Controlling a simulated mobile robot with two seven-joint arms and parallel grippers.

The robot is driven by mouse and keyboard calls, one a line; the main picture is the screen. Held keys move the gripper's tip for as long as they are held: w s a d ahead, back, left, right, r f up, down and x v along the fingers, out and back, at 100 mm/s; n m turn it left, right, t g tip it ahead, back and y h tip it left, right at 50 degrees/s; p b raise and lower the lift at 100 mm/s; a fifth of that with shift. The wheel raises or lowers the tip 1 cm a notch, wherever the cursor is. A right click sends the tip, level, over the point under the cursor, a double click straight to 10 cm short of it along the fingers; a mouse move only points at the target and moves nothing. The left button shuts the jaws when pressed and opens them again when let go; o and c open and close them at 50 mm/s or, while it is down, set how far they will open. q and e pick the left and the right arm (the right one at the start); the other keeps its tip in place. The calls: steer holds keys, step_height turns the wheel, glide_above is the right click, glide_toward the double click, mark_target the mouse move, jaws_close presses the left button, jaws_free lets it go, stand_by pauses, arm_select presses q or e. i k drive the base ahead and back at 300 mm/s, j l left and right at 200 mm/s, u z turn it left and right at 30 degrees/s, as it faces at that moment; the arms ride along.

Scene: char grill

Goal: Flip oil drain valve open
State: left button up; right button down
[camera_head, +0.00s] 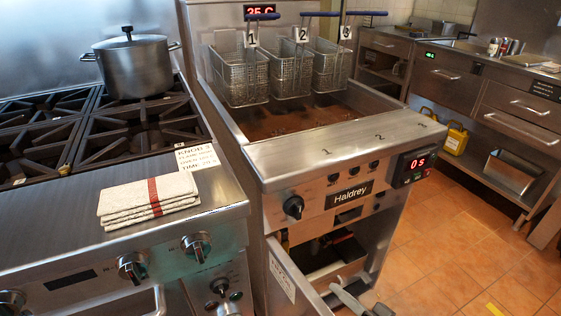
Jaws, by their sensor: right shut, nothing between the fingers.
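The fryer (330,165) stands in the middle with its lower cabinet open. The cabinet door (297,290) is swung out toward me and carries a white label. Inside the cabinet, a metal pan (340,272) sits low down. A small red and yellow part (284,240) shows at the upper left of the opening; I cannot tell whether it is the drain valve or how it is set. My left gripper is not in view.
A stove (55,250) with a pot (134,66) and folded towel (148,197) stands left of the fryer. Several wire baskets (240,78) hang over the oil (290,118). Tiled floor (440,235) is clear at right, before a steel counter (450,85).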

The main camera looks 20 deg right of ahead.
mark_target(324, 244)
steer(key=k+l, duration=0.25)
steer(key=k, duration=0.2)
steer(key=k+l, duration=0.2)
steer(key=k, duration=0.3)
